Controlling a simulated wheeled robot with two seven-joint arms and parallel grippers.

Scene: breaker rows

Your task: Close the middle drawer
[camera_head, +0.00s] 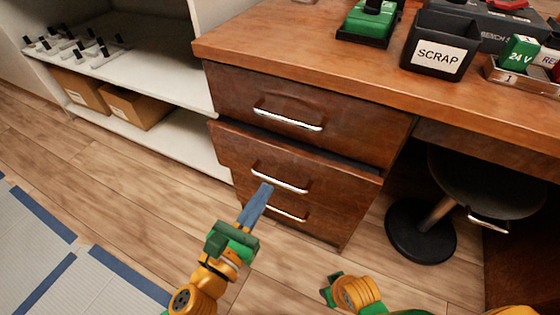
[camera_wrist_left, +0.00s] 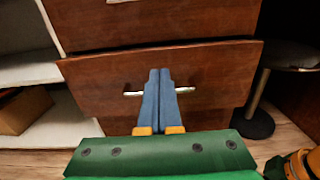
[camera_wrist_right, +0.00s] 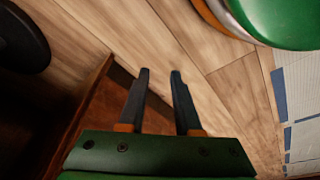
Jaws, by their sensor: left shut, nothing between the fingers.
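The middle drawer (camera_head: 335,183) is a dark wooden front with a silver bar handle (camera_head: 279,181). It stands out from the cabinet, with a dark gap along its top edge. My left gripper (camera_head: 266,187) is shut and empty, its blue fingers pointing at the drawer front by the handle. In the left wrist view the fingers (camera_wrist_left: 160,72) cover the middle of the handle on the drawer front (camera_wrist_left: 218,75); I cannot tell whether they touch. My right gripper (camera_wrist_right: 160,71) is open and empty above the floor; in the head view it is low, right of centre.
The top drawer (camera_head: 355,128) looks shut. The bottom drawer (camera_head: 325,222) is partly hidden below. A round stool (camera_head: 420,232) stands to the right under the desk. A white shelf (camera_head: 170,120) with cardboard boxes (camera_head: 138,108) stands at the left.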

